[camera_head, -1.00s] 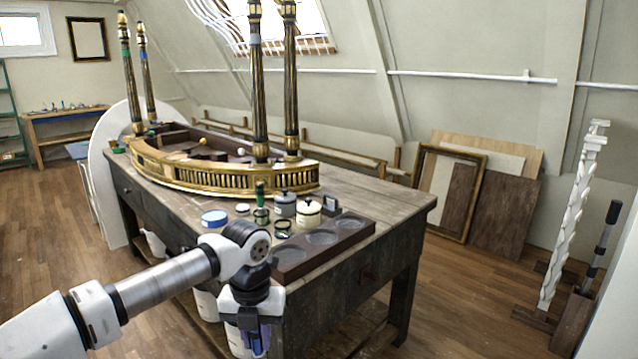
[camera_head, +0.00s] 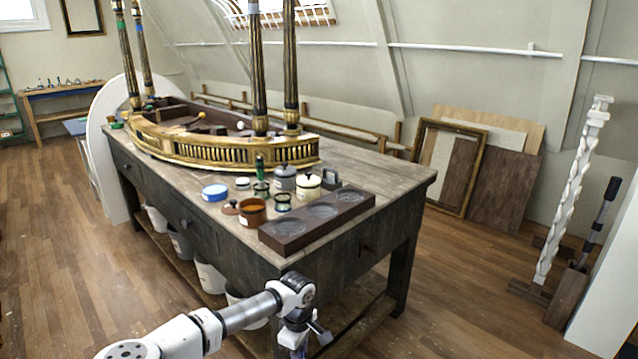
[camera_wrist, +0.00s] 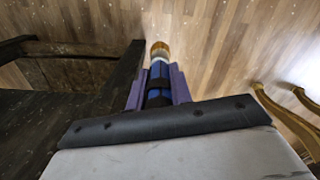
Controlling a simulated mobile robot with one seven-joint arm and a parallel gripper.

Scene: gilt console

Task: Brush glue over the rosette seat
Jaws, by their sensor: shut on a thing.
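My gripper (camera_wrist: 157,88) is shut on a brush (camera_wrist: 158,70) with a blue handle, a pale band and an amber tip, which points away from the wrist over the floor. In the head view my gripper is low at the bottom edge, in front of the bench, and its fingers are not clear. The gilt console (camera_head: 215,150) lies on the bench with its dark and gilt legs upright. I cannot make out the rosette seat on it. An open brown pot (camera_head: 252,212) with orange-brown contents stands at the bench's front edge.
The worn wooden bench (camera_head: 380,172) also holds a dark tray (camera_head: 304,222) with round recesses, a blue-lidded tin (camera_head: 215,192), a cream pot (camera_head: 307,187) and a grey pot (camera_head: 285,178). White buckets (camera_head: 210,275) stand on its lower shelf. The floor at left is clear.

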